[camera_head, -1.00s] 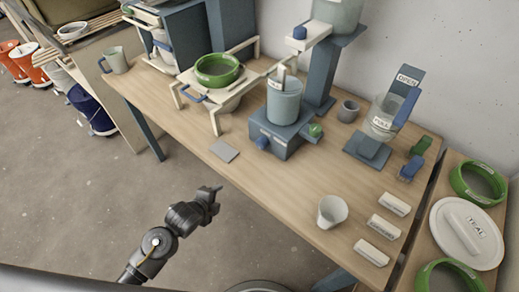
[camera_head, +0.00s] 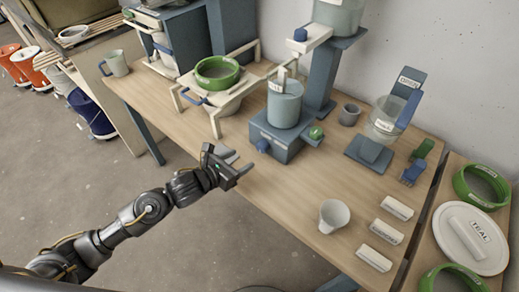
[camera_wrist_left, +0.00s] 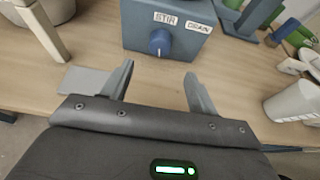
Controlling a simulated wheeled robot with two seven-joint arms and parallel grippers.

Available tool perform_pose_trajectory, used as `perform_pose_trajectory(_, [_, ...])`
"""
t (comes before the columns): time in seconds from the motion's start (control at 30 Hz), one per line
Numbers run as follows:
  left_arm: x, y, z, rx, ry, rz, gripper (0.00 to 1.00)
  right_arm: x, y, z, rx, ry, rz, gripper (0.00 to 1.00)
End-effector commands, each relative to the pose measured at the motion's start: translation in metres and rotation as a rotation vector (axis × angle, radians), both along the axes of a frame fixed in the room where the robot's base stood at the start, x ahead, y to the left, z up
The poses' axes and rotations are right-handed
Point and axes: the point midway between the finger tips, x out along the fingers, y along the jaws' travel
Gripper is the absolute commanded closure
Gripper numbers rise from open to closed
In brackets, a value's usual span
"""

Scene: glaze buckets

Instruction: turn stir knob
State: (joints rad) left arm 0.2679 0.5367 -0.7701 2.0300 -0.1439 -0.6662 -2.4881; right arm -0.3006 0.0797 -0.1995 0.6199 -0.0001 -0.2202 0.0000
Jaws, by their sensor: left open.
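The stir knob is a small blue knob (camera_wrist_left: 160,42) on the front of a blue-grey stirrer box (camera_wrist_left: 190,38), below a STIR label and beside a DRAIN label in the left wrist view. In the head view the knob (camera_head: 262,146) sits at the left of the box (camera_head: 282,140), which carries a grey-blue bucket (camera_head: 284,105). My left gripper (camera_head: 240,165) is open and empty over the table's front edge. In the left wrist view its two fingers (camera_wrist_left: 158,82) point toward the knob, with a gap between. My right gripper does not show.
A grey tile (camera_wrist_left: 82,80) lies on the wooden table, partly behind my left gripper in the head view. A white cup (camera_head: 333,215) stands to the right. A cream stand (camera_head: 216,122) with a green ring (camera_head: 217,72) is on the left. The table ahead of the box is clear.

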Motion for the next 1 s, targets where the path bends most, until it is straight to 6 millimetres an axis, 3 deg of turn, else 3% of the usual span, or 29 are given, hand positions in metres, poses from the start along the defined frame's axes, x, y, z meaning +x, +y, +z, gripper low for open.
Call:
perform_pose_trajectory(0.6, [0.071,-0.051,-0.034,-0.004,0.002,0.004,0.41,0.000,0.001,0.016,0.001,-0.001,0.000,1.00])
perform_pose_trajectory(1.0, [0.080,-0.058,-0.041,-0.005,0.002,0.003,0.41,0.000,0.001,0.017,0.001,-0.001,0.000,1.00])
